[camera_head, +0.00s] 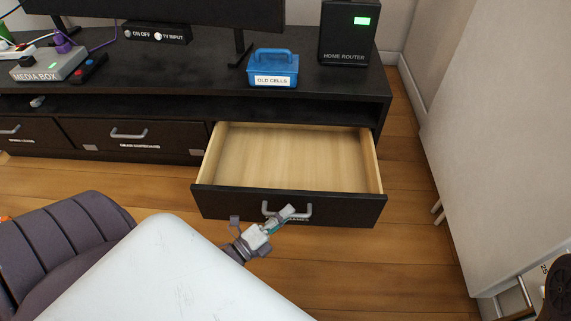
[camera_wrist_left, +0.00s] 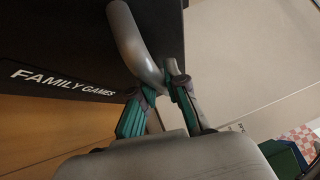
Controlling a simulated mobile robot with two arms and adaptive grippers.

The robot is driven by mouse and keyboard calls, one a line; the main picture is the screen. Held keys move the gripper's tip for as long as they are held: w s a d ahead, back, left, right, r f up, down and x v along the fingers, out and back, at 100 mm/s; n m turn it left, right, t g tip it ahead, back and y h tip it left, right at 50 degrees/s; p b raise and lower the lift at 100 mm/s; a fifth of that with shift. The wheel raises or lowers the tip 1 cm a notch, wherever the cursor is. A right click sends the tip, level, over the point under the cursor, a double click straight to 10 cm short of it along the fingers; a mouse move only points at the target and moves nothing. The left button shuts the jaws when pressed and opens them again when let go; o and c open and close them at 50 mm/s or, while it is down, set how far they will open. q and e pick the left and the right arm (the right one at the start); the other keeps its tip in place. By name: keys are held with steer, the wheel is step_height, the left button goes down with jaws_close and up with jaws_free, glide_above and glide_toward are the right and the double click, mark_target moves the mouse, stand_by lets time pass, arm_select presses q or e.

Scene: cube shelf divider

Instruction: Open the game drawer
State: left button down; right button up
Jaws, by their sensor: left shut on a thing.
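The game drawer (camera_head: 290,207) is pulled well out of the black TV cabinet at its right end. Its light wooden inside is empty. Its front is dark, and in the left wrist view it is lettered "FAMILY GAMES" (camera_wrist_left: 62,84). A grey bar handle (camera_head: 303,211) is on the drawer front, and it also shows in the left wrist view (camera_wrist_left: 134,45). My left gripper (camera_head: 285,214) is shut on the handle, with the bar between its teal-padded fingers (camera_wrist_left: 162,98). My right gripper is not in view.
The cabinet top (camera_head: 205,70) holds a blue "OLD CELLS" box (camera_head: 273,70), a black home router (camera_head: 345,35), a media box (camera_head: 48,66) and a TV (camera_head: 165,10). Other drawers (camera_head: 130,136) on the left are closed. A pale cabinet (camera_head: 500,150) stands at the right. Bare wooden floor (camera_head: 415,250) lies between.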

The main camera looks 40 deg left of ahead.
arm_select(q)
steer(key=c, duration=1.2)
jaws_free()
steer(key=v, duration=1.2)
steer(key=shift+f, duration=0.1)
